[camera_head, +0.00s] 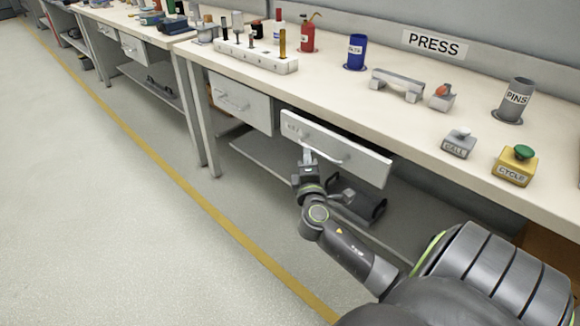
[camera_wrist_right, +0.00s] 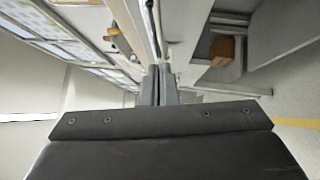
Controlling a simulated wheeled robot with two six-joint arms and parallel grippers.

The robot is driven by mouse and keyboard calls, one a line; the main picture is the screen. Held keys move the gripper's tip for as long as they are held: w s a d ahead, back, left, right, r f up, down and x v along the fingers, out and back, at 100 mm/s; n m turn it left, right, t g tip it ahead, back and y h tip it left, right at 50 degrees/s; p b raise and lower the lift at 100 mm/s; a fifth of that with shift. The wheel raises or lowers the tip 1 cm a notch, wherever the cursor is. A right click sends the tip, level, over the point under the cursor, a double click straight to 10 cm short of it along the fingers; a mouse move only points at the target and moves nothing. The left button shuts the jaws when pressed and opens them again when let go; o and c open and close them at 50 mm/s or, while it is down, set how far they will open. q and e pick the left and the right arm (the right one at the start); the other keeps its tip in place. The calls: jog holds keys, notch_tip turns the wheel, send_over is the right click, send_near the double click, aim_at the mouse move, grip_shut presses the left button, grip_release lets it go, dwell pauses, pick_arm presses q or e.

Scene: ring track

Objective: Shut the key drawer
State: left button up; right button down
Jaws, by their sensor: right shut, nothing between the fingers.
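A white drawer (camera_head: 345,152) under the PRESS bench stands partly pulled out, its front panel proud of the bench edge. It has a bar handle and a small label that I cannot read clearly; it looks like the key drawer. My right gripper (camera_head: 307,155) is shut and empty, its fingertips at the lower left part of this drawer's front, by the handle. I cannot tell whether they touch it. In the right wrist view, the shut fingers (camera_wrist_right: 159,84) point toward a pale panel edge. My left gripper is out of view.
A second drawer (camera_head: 240,103) to the left looks shut. The bench top (camera_head: 400,120) above holds a yellow CYCLE button box (camera_head: 515,167), a grey CALL box (camera_head: 459,144) and cups. A low shelf with a dark item (camera_head: 358,200) lies beneath. Open floor is at the left.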

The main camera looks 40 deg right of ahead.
aim_at(316, 140)
jog(key=d, duration=0.3)
jog(key=shift+w+d, duration=0.15)
jog(key=shift+d, duration=0.45)
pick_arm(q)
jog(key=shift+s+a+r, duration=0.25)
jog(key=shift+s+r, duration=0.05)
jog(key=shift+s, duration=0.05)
pick_arm(e)
jog(key=shift+d+r, duration=0.1)
jog(key=shift+r, duration=0.1)
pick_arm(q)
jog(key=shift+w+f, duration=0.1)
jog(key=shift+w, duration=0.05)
pick_arm(e)
jog(key=shift+w, duration=0.1)
